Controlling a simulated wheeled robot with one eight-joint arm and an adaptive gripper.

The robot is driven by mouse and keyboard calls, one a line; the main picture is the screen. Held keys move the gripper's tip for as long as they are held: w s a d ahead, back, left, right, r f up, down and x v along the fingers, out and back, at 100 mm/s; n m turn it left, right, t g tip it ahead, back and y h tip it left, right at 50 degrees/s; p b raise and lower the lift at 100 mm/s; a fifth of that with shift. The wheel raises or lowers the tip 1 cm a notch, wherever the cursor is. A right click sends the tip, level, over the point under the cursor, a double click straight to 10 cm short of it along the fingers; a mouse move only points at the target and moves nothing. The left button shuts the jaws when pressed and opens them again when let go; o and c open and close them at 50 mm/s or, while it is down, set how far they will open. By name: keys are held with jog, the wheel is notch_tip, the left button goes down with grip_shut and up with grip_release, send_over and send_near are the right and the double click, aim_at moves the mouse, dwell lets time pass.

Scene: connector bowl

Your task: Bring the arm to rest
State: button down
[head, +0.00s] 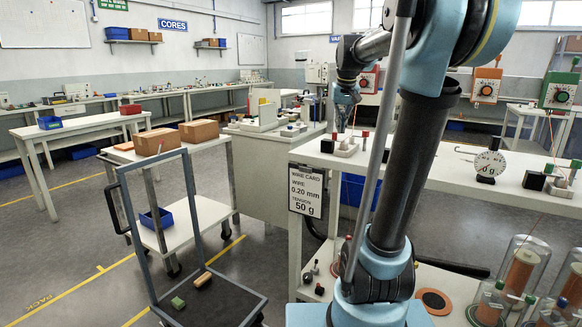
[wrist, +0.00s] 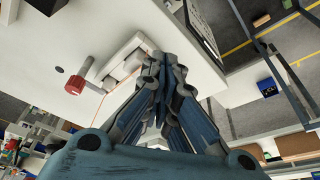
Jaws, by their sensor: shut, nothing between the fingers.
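My gripper (head: 342,122) is raised over the left end of the white workbench (head: 440,172). In the wrist view my gripper (wrist: 158,62) points at the bench's edge, with its fingers drawn together and nothing between them. Just below it on the bench is a small pale fixture (head: 346,150) with blocks on it, seen also in the wrist view (wrist: 118,60). The gripper looks apart from the fixture, though the exact gap is hard to judge.
A red-capped post (wrist: 74,85) stands beside the fixture. A dial gauge (head: 490,163) sits farther right on the bench. A wire card (head: 305,190) hangs at the bench's left end. A cart (head: 180,212) with boxes and a dark trolley (head: 210,300) stand on the left.

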jog(key=s+f+g, duration=0.1)
jog(key=s+f, duration=2.6)
jog(key=s, duration=0.4)
jog(key=shift+f, duration=0.4)
jog(key=shift+s+d, duration=0.1)
